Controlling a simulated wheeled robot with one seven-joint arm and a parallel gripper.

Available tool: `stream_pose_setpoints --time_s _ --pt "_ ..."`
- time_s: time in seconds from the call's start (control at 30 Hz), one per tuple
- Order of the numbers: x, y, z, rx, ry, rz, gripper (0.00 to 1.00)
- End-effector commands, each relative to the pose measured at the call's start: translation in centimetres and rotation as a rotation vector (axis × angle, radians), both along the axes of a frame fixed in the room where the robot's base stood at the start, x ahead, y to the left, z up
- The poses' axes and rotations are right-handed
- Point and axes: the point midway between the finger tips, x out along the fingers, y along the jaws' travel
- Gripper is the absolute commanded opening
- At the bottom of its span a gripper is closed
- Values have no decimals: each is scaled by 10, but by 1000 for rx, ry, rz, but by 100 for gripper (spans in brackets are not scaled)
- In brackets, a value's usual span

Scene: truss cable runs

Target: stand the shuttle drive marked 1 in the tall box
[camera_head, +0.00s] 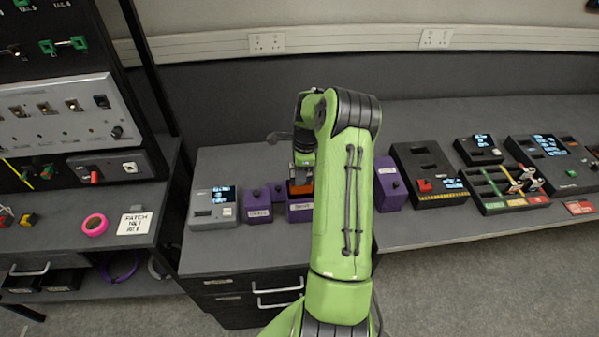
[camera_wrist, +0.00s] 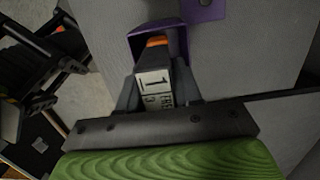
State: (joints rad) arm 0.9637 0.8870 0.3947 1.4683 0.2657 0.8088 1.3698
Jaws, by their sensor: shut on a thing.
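My gripper (camera_wrist: 154,92) is shut on a shuttle drive (camera_wrist: 150,78) with a white label reading 1 and an orange end. In the head view, the orange part (camera_head: 299,188) shows beneath my gripper, at the middle purple box (camera_head: 299,211). In the wrist view, that box's purple rim (camera_wrist: 181,36) lies around the orange end. How deep the drive sits in it, if at all, is hidden. Another purple box (camera_head: 258,206) stands to the left, and a taller-looking purple box (camera_head: 391,188) stands right of my arm. Their labels are too small to read.
A grey device with a lit display (camera_head: 213,208) stands left of the boxes. Black devices (camera_head: 428,174) and a tray with coloured strips (camera_head: 501,188) lie to the right. A rack (camera_head: 65,115) stands at the left. My arm hides part of the bench.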

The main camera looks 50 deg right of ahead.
Motion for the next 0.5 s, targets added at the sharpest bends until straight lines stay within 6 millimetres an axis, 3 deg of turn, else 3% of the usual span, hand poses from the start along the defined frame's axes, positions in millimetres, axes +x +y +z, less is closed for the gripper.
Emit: stream_pose_setpoints --time_s 0.5 --pt "0 0 -8 -1 -1 0 0"
